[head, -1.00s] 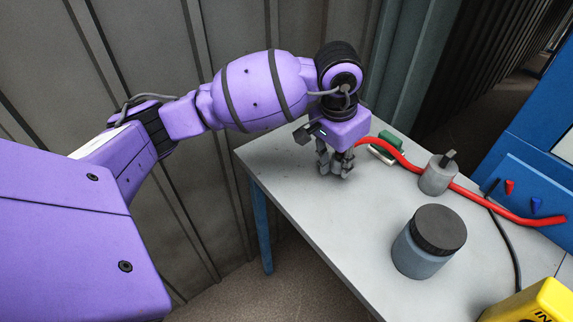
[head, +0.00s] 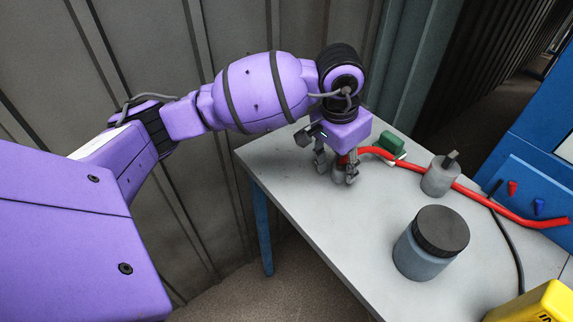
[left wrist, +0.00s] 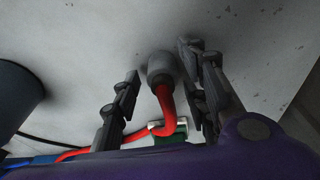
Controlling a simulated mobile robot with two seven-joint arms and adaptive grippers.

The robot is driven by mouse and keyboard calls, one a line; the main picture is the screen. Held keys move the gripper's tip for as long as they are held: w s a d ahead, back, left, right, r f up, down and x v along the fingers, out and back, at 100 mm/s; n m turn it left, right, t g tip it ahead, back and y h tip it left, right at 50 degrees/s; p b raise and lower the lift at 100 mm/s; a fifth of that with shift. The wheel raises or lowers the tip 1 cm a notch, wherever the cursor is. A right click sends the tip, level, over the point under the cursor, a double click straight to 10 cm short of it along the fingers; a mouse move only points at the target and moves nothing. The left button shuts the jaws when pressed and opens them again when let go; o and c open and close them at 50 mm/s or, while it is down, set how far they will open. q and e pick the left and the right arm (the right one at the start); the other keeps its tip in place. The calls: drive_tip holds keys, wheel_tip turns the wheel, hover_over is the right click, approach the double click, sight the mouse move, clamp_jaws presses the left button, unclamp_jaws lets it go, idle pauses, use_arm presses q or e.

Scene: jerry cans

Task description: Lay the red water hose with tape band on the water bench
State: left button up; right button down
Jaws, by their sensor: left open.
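The red water hose (head: 463,189) lies across the grey water bench (head: 330,218), running from the blue panel at right to my left gripper (head: 336,176). In the left wrist view, the hose (left wrist: 166,102) ends in a grey cylindrical fitting (left wrist: 160,65) on or just over the bench top. My left gripper (left wrist: 160,62) is open, with one finger on each side of this end and gaps visible between. A pale piece shows where the hose passes the green block; I cannot tell whether it is the tape band. My right gripper is not in view.
A green block (head: 392,141) lies behind the hose. A small grey canister (head: 439,178) stands against the hose, and a dark-lidded jar (head: 424,255) stands nearer. A yellow case (head: 535,302) is at lower right. The bench's left front is clear.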

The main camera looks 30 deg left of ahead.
use_arm(q)
wheel_tip(320, 180, up, 13)
drive_tip(key=s, duration=0.1)
drive_tip(key=shift+s+a+f, duration=0.15)
drive_tip(key=shift+s+a, duration=0.25)
drive_tip(key=shift+a, duration=0.05)
idle(0.5)
